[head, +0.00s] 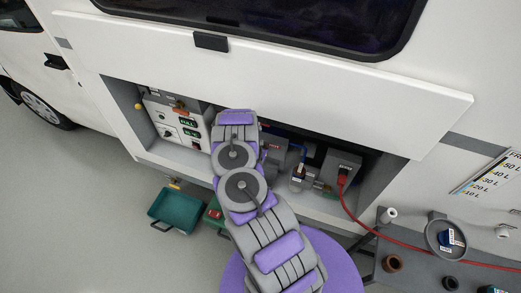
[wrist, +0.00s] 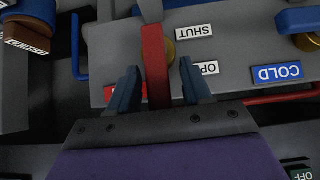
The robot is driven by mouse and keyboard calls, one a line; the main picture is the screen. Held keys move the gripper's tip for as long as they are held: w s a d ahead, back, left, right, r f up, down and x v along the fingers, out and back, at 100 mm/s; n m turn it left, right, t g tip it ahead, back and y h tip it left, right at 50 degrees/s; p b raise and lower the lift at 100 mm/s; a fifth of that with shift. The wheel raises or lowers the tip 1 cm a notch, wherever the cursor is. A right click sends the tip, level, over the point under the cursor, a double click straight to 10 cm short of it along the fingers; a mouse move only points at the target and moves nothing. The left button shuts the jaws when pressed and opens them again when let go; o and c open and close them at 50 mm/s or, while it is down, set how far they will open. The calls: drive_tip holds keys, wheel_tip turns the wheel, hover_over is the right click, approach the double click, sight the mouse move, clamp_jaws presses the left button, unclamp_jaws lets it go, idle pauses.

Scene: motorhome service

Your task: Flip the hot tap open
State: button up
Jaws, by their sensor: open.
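In the wrist view, which appears upside down, a red lever (wrist: 155,55) runs up and down the picture beside a brass pivot (wrist: 169,50) on a grey panel. A white SHUT label (wrist: 194,32) and a partly covered white OPEN label (wrist: 209,68) are right of it. My gripper (wrist: 160,68) is open, with one finger on each side of the red lever. Small gaps show between the fingers and the lever. A red label (wrist: 112,92) is mostly hidden by the left finger. In the head view my arm hides the gripper and lever.
A blue COLD label (wrist: 277,72) and a blue handle (wrist: 300,20) are to the right in the wrist view. The head view shows the open bay's raised flap (head: 290,72), a control panel (head: 165,112), a red cable (head: 385,235) and a green tray (head: 176,212) on the floor.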

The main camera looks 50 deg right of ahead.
drive_tip(key=b+v, duration=0.1)
drive_tip(key=v, duration=1.6)
drive_tip(key=shift+b, duration=0.4)
drive_tip(key=shift+r, duration=0.1)
drive_tip(key=shift+w, duration=0.1)
